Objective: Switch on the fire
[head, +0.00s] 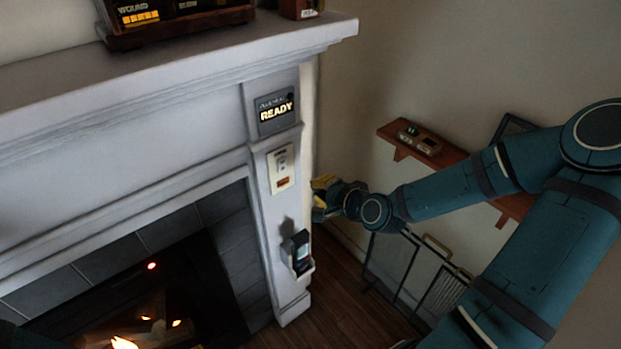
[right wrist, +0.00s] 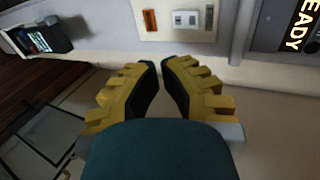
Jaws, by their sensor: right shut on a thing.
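A pale switch plate (head: 281,168) with an orange rocker is on the fireplace's right pillar; the right wrist view shows it ahead of the fingertips (right wrist: 205,33). Above it a dark display (head: 276,108) reads READY. In the firebox (head: 150,325) small flames and glowing spots show among logs, with a red light above them. My right gripper (head: 322,197), with yellow fingers, is just right of the pillar, apart from the plate. Its fingers are nearly together in the right wrist view (right wrist: 160,75); what they hold I cannot make out. My left gripper is not in view.
A holder with a dark device (head: 300,252) sticks out from the pillar below the plate. The mantel (head: 200,52) juts out above. A wooden wall shelf (head: 448,157) and a black metal rack (head: 395,265) stand to the right.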

